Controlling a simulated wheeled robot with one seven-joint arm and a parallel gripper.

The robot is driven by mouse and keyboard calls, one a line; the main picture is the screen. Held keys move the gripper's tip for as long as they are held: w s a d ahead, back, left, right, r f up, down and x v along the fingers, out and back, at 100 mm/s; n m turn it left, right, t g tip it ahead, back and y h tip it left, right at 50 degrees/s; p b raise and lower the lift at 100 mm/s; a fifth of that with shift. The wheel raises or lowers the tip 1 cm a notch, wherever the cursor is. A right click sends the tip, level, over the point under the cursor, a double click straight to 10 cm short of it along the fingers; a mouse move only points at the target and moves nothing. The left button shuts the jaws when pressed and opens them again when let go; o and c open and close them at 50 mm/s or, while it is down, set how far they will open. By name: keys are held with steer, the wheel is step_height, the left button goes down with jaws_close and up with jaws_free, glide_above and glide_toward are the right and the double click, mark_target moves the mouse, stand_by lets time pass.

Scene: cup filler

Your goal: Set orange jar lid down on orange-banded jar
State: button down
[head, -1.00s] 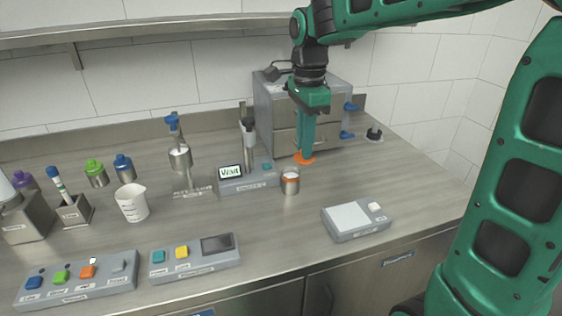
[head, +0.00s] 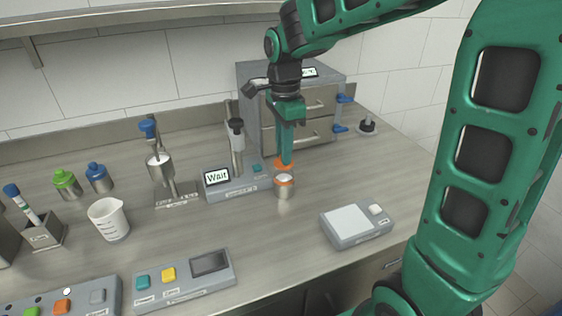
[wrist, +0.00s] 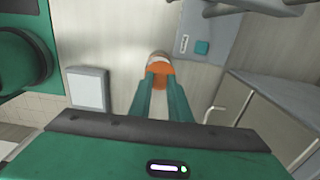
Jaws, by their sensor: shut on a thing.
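My gripper (head: 285,163) is shut on the orange jar lid (head: 285,168), its fingers pointing down. The lid also shows between the fingertips in the wrist view (wrist: 160,71). The orange-banded jar (head: 284,190) stands upright and open on the counter, with pale contents visible. In the head view the lid is just above and slightly behind the jar's mouth, apart from it. In the wrist view the jar's pale rim (wrist: 157,57) shows past the lid, which hides most of the jar.
A device with a "Wait" display (head: 217,177) stands left of the jar. A scale-like box (head: 356,222) is at front right. A grey drawer cabinet (head: 310,105) is close behind my gripper. Counter in front of the jar is clear.

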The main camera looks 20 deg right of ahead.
steer(key=shift+f, duration=1.75)
steer(key=c, duration=1.7)
jaws_free()
steer(key=shift+f, duration=0.1)
steer(key=shift+o, duration=0.2)
step_height(320, 180, up, 12)
steer(key=s+d+f+n, duration=0.4)
steer(key=s+d+n, duration=0.1)
steer(key=s+d, duration=0.7)
steer(key=s+d+f+n, duration=0.2)
steer(key=s+f+n, duration=0.1)
steer(key=s, duration=0.4)
steer(key=s+d+f+n, duration=0.3)
steer(key=s, duration=0.4)
steer(key=shift+s+f+n, duration=0.25)
steer(key=shift+f+n, duration=0.05)
steer(key=shift+f, duration=0.05)
